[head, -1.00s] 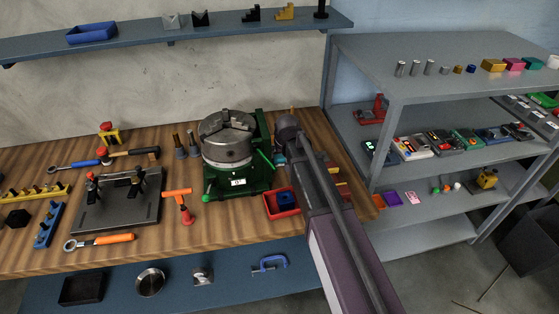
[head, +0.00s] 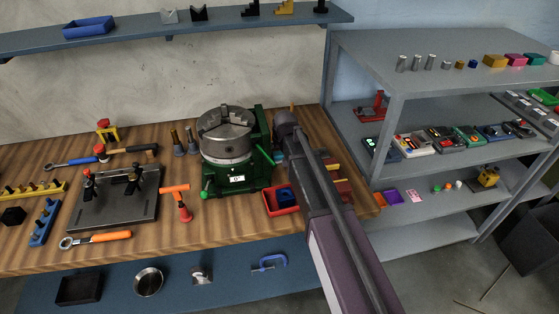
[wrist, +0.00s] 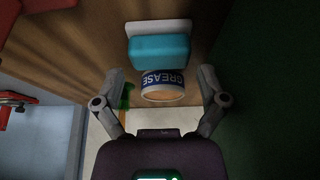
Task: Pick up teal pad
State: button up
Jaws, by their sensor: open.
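The teal pad (wrist: 159,48) is a rounded block in the upper middle of the wrist view, against a white flat piece (wrist: 150,27). A round tin labelled GREASE (wrist: 163,84) appears just below it in the picture, touching or very close. My gripper (wrist: 161,77) is open, its fingers spread left and right of the tin in the picture. Nothing is held. I cannot tell the height gap. In the head view my arm hides most of this spot; only a small teal patch (head: 279,157) shows beside it.
A green-based chuck (head: 227,150) stands left of my arm on the wooden bench. A red bin (head: 281,201) with a blue piece inside sits in front. The grey shelf unit (head: 400,95) is close on the right. A dark green surface fills the wrist view's right side.

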jog(key=shift+b+x, duration=1)
jog(key=shift+x, duration=0.4)
jog(key=c, duration=0.8)
jog(key=shift+r, duration=0.2)
notch_tip(320, 180, up, 28)
jog(key=p, duration=2.8)
jog(key=shift+f, duration=0.15)
